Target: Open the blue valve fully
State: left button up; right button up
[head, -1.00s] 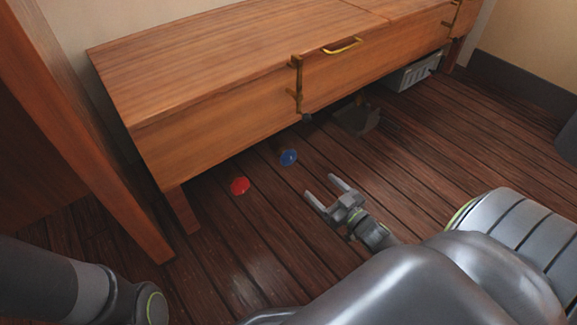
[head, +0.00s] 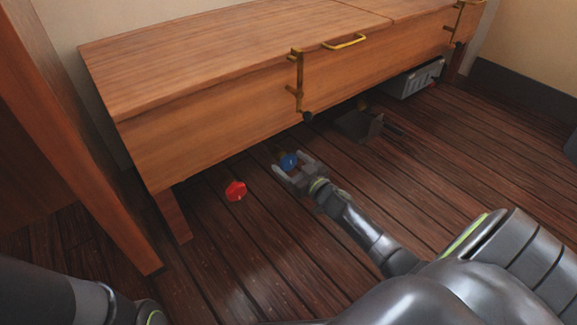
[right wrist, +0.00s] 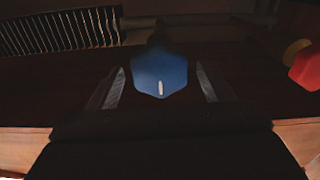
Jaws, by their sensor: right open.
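The blue valve (head: 289,161) is a small round handle low under the front of the wooden bench. In the right wrist view the blue valve (right wrist: 160,73) has a faceted outline and a short white mark pointing down towards its lower edge. My right gripper (head: 291,168) is open, with one finger on each side of the blue valve. In the right wrist view, dark gaps show between the fingers (right wrist: 160,88) and the valve. My left gripper is not in view; only part of my left arm shows at lower left.
A red valve (head: 236,191) sits left of the blue one, and also shows in the right wrist view (right wrist: 306,68). A dark open box (head: 358,126) and a grey crate (head: 416,79) are under the bench to the right. The front floor is clear.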

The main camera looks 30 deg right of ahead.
jog(key=shift+w, duration=0.75)
jog(key=shift+c, duration=0.3)
jog(key=c, duration=0.9)
